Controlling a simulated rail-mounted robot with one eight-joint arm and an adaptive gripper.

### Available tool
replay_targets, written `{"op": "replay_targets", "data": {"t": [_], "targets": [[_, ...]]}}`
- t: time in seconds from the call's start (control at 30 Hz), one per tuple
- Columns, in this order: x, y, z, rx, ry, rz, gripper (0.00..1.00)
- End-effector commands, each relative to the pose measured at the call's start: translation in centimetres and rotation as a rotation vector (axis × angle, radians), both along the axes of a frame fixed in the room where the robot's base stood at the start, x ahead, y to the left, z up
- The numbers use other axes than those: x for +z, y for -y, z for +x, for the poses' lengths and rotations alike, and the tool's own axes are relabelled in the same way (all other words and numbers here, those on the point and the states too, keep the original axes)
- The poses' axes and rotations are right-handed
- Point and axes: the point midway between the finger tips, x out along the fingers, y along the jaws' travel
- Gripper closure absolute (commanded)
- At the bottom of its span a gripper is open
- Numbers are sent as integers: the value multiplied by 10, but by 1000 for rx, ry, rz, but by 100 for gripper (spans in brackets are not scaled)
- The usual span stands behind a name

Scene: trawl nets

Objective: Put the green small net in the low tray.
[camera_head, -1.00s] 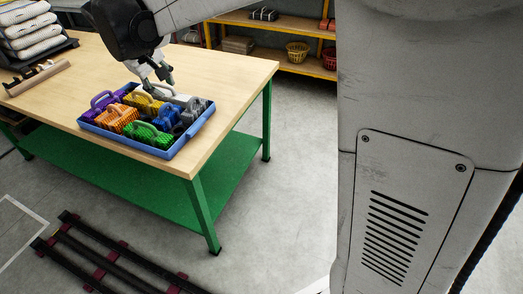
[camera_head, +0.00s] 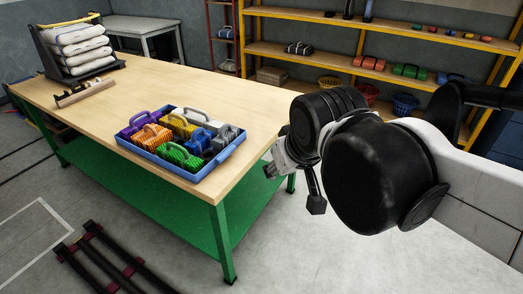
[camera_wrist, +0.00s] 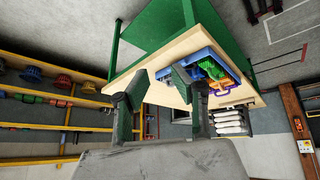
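A green small net (camera_head: 179,156) with a raised handle sits at the front of the low blue tray (camera_head: 203,175) on the wooden table. Purple, orange, yellow, blue and grey nets fill the rest of this tray. The green net (camera_wrist: 213,68) also shows in the tray in the wrist view. My gripper (camera_head: 294,187) hangs off the table's right side, apart from the tray. Its two fingers are spread with nothing between them, as the wrist view (camera_wrist: 159,77) shows.
White folded nets on a dark stand (camera_head: 80,50) and a wooden rack (camera_head: 84,93) stand at the table's far left. Yellow shelves behind hold green bundles (camera_head: 411,71), orange-red bundles (camera_head: 369,63) and baskets (camera_head: 404,104). Dark rails (camera_head: 100,262) lie on the floor. The table's middle is clear.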

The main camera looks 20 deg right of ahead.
Motion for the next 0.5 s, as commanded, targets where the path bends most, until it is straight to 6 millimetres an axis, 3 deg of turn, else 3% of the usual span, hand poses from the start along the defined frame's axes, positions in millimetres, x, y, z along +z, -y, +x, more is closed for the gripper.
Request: {"op": "replay_targets", "data": {"t": [0.03,0.2,0.5], "targets": [[-7,3,-12,-16,10,16,76],[-22,7,-33,-50,38,53,76],[-26,8,-39,-61,47,64,76]]}}
